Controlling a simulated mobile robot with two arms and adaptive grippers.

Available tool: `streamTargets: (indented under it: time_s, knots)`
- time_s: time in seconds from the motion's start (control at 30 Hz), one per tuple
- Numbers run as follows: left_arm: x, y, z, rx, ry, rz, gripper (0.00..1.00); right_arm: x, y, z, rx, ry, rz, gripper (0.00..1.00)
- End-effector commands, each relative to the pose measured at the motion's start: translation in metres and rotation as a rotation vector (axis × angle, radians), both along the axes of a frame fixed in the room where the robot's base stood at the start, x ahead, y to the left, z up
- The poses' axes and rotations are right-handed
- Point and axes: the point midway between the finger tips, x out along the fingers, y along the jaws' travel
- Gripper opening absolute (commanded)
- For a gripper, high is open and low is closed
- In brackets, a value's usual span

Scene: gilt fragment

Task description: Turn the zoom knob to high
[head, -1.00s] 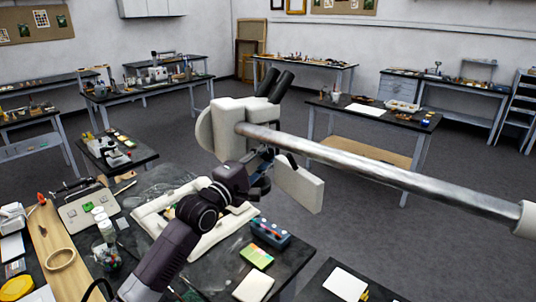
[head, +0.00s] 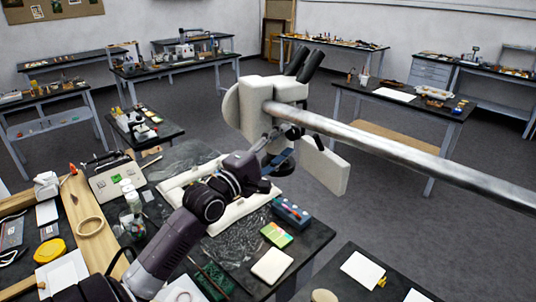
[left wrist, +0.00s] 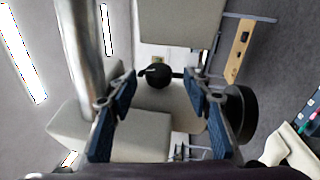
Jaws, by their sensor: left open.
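A cream microscope head (head: 285,90) with black eyepieces hangs from a thick metal boom (head: 400,148). In the left wrist view a round black knob (left wrist: 158,75) sits on a short stem against the cream body (left wrist: 170,102). My left gripper (head: 281,143) is at the underside of the microscope head in the head view. In the left wrist view it (left wrist: 160,80) is open, its blue-padded fingers on either side of the knob in the picture, apart from it. I cannot tell how deep the knob lies between them. No knob markings are readable. My right gripper is out of view.
A cream flat panel (head: 324,167) hangs right of my left gripper. A dark ring (left wrist: 240,113) is close beside the right finger in the wrist view. Below are a cream tray (head: 222,224), a blue box (head: 291,211) and the cluttered black bench (head: 240,255).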

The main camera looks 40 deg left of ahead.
Motion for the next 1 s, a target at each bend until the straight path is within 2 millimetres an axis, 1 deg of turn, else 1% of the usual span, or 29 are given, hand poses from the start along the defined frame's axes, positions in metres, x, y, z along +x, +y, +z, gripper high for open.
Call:
streamTargets:
  time_s: [0.03, 0.2, 0.4, 0.6, 0.9, 0.97, 1.0]
  knots:
    - [-0.011, 0.0, -0.003, 0.001, 0.004, 0.0, 0.45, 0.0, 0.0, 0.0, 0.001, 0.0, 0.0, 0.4]
    - [-0.039, 0.0, -0.007, 0.001, 0.004, 0.0, 0.45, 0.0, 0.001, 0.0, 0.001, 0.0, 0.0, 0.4]
    - [-0.061, 0.0, -0.01, 0.0, 0.002, 0.0, 0.45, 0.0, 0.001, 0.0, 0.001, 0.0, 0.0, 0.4]
    - [-0.069, 0.0, -0.01, 0.001, 0.0, -0.001, 0.45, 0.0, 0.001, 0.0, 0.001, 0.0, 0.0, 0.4]
    - [-0.069, 0.0, -0.01, 0.002, 0.001, 0.0, 0.45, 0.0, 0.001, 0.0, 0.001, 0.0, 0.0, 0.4]
    - [-0.069, -0.003, -0.016, 0.016, 0.016, -0.002, 0.45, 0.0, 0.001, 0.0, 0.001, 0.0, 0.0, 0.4]
    - [-0.069, -0.008, -0.025, 0.04, 0.041, -0.005, 0.45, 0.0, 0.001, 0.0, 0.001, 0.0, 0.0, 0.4]
